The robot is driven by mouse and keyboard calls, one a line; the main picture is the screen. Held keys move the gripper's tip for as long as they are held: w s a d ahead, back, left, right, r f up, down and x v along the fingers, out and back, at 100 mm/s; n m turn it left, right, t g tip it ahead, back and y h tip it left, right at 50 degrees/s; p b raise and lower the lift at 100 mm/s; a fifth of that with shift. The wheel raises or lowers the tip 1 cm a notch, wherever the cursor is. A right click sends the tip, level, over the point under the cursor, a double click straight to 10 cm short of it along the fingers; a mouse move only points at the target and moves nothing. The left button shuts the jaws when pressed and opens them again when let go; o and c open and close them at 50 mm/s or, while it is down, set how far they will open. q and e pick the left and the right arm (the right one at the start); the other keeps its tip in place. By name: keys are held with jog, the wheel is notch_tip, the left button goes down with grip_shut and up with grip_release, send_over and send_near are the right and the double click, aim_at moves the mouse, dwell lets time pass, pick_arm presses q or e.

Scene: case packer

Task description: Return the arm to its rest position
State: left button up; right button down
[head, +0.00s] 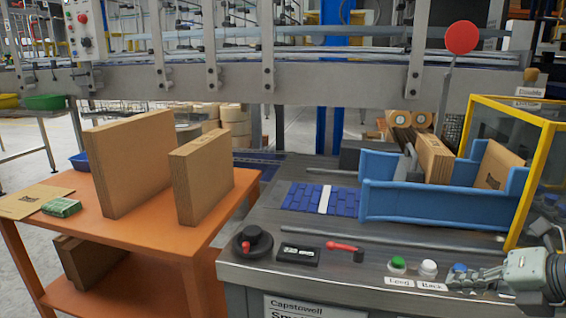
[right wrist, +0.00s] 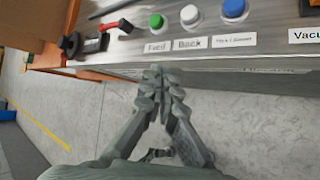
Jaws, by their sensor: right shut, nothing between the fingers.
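My right gripper (head: 474,278) is at the lower right of the head view, by the front edge of the machine's control top. In the right wrist view my right gripper (right wrist: 157,74) has its fingers together with nothing between them. It points at the machine's front edge, below the buttons, with floor beneath it. A green button (head: 397,263), a white button (head: 428,267) and a blue button (head: 460,268) sit on the panel near it. My left gripper is not in view.
An orange cart (head: 75,206) at left carries two upright cardboard pieces (head: 130,160). A blue guide (head: 430,203) holds flat cartons (head: 434,158). A yellow-framed guard (head: 541,175) stands at right. A red handle (head: 342,246) and black knob (head: 254,241) are on the panel. Floor in front is clear.

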jog(key=a+f+m+t+y, duration=0.1)
jog(key=a+f+m+y, duration=0.2)
jog(key=a+m, duration=0.15)
jog(key=s+d+f+m+g+h, duration=0.25)
jog(key=d+f+m, duration=0.35)
jog(key=f, duration=0.6)
jog(key=s+d+f+m+g+h, duration=0.1)
jog(key=d+f+m+h, duration=0.4)
jog(key=f, duration=0.7)
jog(key=s+d+f+m+g+h, duration=0.45)
jog(key=s+d+f+m, duration=0.7)
jog(key=s+f, duration=0.55)
jog(key=a+f+y, duration=0.1)
jog(key=a+f, duration=0.2)
jog(key=a, duration=0.7)
jog(key=s+a+f+m+y, duration=0.1)
jog(key=a+f, duration=0.3)
jog(key=a, duration=0.7)
jog(key=shift+s+y, duration=0.15)
jog(key=shift+y, duration=0.45)
